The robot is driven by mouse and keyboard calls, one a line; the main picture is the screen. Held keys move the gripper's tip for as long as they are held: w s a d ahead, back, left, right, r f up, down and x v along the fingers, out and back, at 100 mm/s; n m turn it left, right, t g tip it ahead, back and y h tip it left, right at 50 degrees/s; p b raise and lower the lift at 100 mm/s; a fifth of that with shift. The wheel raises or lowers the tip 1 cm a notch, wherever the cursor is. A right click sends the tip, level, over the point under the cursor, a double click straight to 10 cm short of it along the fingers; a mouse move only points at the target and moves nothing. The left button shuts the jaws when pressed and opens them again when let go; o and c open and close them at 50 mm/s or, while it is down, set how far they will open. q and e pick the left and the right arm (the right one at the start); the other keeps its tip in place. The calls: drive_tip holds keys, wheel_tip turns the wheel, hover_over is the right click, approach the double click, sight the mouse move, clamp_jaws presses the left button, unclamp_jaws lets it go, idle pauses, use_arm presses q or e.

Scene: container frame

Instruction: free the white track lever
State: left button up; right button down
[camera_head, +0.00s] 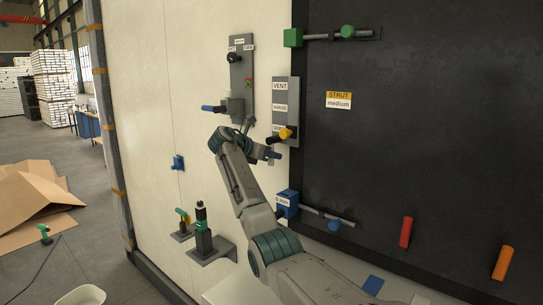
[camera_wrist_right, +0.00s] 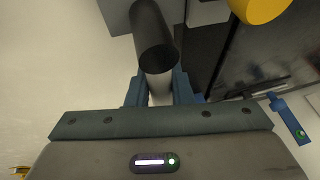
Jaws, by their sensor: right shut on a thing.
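A grey panel (camera_head: 281,95) on the pale wall carries labels reading VENT and SHADE and a third I cannot read. A yellow knob (camera_head: 287,133) sticks out low on it and shows in the wrist view (camera_wrist_right: 258,8). A black cylinder (camera_wrist_right: 152,38) is beside it, ending in a whitish shaft (camera_wrist_right: 160,88), which looks like the white track lever. My right gripper (camera_head: 271,155) is below the panel, its blue fingers (camera_wrist_right: 160,90) shut around the whitish shaft. The track behind it is hidden. My left gripper is not in view.
Left of the panel is another grey panel (camera_head: 241,75) with a blue-tipped lever (camera_head: 212,108). A blue box (camera_head: 287,204) with a rod is below right. A dark board (camera_head: 430,120) with a STRUT label fills the right.

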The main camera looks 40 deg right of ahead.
drive_tip(key=shift+f, duration=0.1)
drive_tip(key=c, duration=1.3)
unclamp_jaws()
drive_tip(key=shift+a, duration=0.1)
drive_tip(key=shift+a+b, duration=0.3)
drive_tip(key=shift+b, duration=0.1)
drive_tip(key=b+v, duration=0.4)
drive_tip(key=v, duration=0.6)
drive_tip(key=shift+r+b, duration=0.3)
